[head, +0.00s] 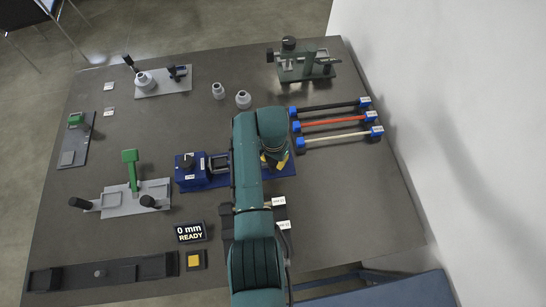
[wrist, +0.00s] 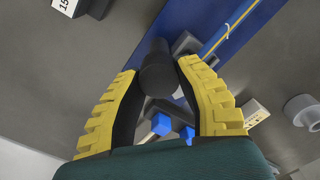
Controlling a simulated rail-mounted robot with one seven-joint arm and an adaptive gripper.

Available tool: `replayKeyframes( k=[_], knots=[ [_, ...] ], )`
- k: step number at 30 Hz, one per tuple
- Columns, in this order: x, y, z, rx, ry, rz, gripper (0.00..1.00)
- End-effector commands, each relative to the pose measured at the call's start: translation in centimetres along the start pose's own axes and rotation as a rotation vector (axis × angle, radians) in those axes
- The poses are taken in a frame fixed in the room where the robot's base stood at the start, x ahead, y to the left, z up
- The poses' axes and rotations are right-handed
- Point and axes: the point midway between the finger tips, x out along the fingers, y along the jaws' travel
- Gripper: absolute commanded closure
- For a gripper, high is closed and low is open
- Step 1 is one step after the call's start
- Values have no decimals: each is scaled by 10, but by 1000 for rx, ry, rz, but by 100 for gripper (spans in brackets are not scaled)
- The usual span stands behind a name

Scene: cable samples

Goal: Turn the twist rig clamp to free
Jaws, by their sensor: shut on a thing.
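The blue rig, which I take to be the twist rig, stands mid-table with its base plate (head: 215,184) running left to right. A blue box (head: 190,175) with a black knob on top is at its left end, with a grey frame beside it. My gripper (head: 271,160) is over the rig's right end and hides most of it. In the wrist view my yellow-fingered gripper (wrist: 158,68) is shut on a black handle (wrist: 157,75), with the blue base plate (wrist: 195,20) behind. A blue cable with a yellow stripe (wrist: 228,30) runs beside it. I cannot tell the clamp's setting.
Black, red and white cable samples (head: 335,121) with blue ends lie close to the right of the gripper. A green press-like fixture (head: 305,65) stands behind them. A display (head: 191,232) reads "0 mm READY". A grey fixture with a green lever (head: 131,175) is at left.

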Motion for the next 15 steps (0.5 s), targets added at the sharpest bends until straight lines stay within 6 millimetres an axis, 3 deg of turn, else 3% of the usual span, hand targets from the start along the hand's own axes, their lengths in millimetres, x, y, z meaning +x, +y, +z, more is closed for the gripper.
replayKeyframes(
  k=[15],
  knots=[
    [3, 3, 2, 489, -4, 2, 100]
  ],
)
